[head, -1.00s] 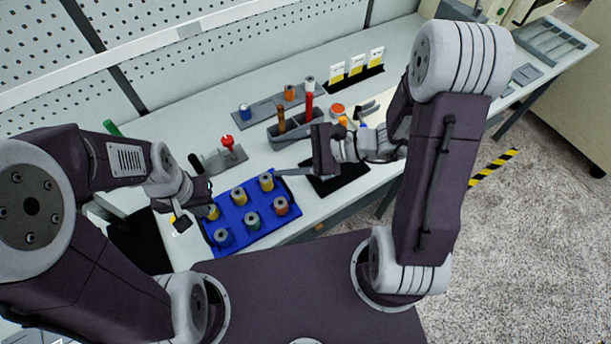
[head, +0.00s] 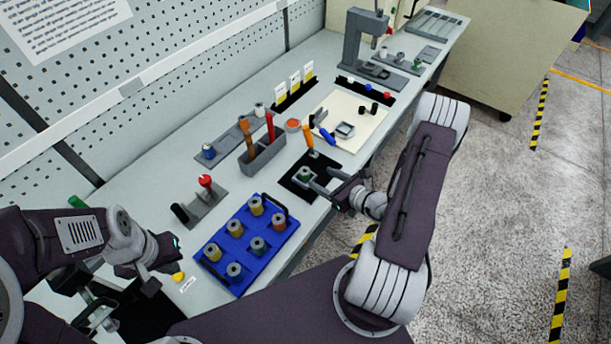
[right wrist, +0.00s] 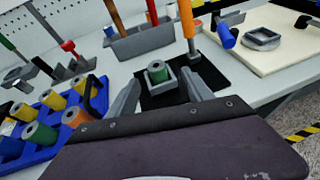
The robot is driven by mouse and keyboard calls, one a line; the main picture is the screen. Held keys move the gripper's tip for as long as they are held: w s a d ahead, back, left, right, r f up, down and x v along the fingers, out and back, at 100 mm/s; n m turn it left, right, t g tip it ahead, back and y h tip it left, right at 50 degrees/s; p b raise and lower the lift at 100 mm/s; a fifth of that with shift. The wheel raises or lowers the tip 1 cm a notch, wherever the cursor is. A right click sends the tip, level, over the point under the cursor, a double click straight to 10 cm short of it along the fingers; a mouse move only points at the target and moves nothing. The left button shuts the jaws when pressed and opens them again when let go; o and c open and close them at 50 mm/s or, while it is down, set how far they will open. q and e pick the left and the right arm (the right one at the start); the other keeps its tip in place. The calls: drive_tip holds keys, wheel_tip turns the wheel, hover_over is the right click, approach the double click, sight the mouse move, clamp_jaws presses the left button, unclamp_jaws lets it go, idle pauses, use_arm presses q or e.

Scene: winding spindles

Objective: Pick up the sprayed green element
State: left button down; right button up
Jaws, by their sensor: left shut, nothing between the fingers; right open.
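A green element (head: 304,174) stands upright in a small grey holder on the black mat (head: 322,189); it also shows in the right wrist view (right wrist: 157,72). My right gripper (head: 318,178) is open and empty, close to the holder. In the right wrist view its fingers (right wrist: 161,84) point toward the holder, one on each side, with the element seen between them. I cannot tell whether they touch the holder. Another green element (head: 257,246) stands in the blue tray (head: 225,276). My left gripper (head: 165,260) is shut and empty left of that tray.
The blue tray also holds several yellow, orange and blue-grey elements. A grey bin (head: 263,156) with brown- and red-handled tools stands behind the mat. An orange-handled tool (head: 309,139) stands just behind the holder. A cream board (head: 367,110) lies to the right.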

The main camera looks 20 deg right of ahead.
sight(306, 172)
drive_tip(key=w+a, duration=0.1)
drive_tip(key=w+a+f+p, duration=0.1)
drive_tip(key=w, duration=0.1)
drive_tip(key=shift+w+d+f, duration=0.1)
drive_tip(key=shift+w+f, duration=0.1)
drive_tip(key=shift+w, duration=0.1)
drive_tip(key=p+x, duration=0.1)
drive_tip(key=x, duration=0.3)
drive_tip(key=shift+w+a+f+p, duration=0.15)
drive_tip(key=shift+w+a+p, duration=0.1)
drive_tip(key=shift+p, duration=0.05)
drive_tip(key=shift+w+f, duration=0.1)
drive_tip(key=shift+d, duration=0.1)
drive_tip(key=c, duration=1.3)
